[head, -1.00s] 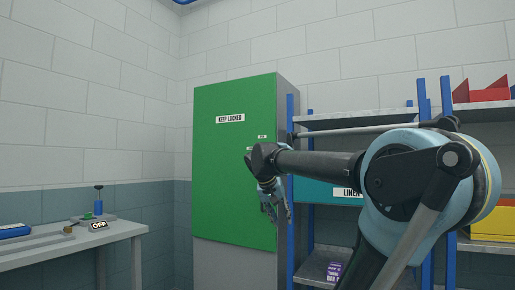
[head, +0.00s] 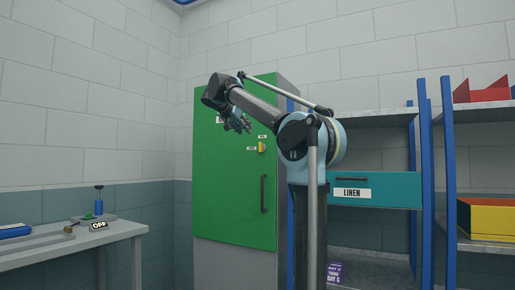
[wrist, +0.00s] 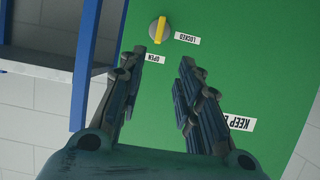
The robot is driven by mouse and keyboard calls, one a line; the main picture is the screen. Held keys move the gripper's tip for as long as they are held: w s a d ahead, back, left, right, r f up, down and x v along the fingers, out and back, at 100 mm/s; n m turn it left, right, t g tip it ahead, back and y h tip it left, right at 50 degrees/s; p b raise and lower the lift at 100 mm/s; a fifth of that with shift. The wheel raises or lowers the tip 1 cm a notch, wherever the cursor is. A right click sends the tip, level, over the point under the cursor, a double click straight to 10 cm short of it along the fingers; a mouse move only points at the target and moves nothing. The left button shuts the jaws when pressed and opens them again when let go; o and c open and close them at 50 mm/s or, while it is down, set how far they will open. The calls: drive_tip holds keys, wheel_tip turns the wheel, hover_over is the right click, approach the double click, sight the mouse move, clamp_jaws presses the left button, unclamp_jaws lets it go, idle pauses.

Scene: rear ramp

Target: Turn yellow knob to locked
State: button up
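The yellow knob (head: 261,147) sits on the green cabinet door (head: 215,190), right of and below my gripper in the head view. In the wrist view the knob (wrist: 160,30) is a yellow bar on a round grey base, beyond my fingertips. The bar runs upright in that picture, in line with the OPEN label (wrist: 152,59). The LOCKED label (wrist: 187,38) is beside the knob. My gripper (head: 243,125) is in front of the upper door; its fingers (wrist: 164,58) are spread with nothing between them, apart from the knob.
The door has a dark vertical handle (head: 263,194) and a KEEP LOCKED sign, partly hidden by my arm. Blue-post shelving with a teal LINEN drawer (head: 385,188) stands right of the cabinet. A workbench (head: 70,243) with an OFF sign is at the left.

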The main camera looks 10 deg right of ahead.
sight(261, 147)
drive_tip(key=x, duration=1.7)
drive_tip(key=shift+f, duration=0.1)
drive_tip(key=shift+c, duration=0.3)
clamp_jaws()
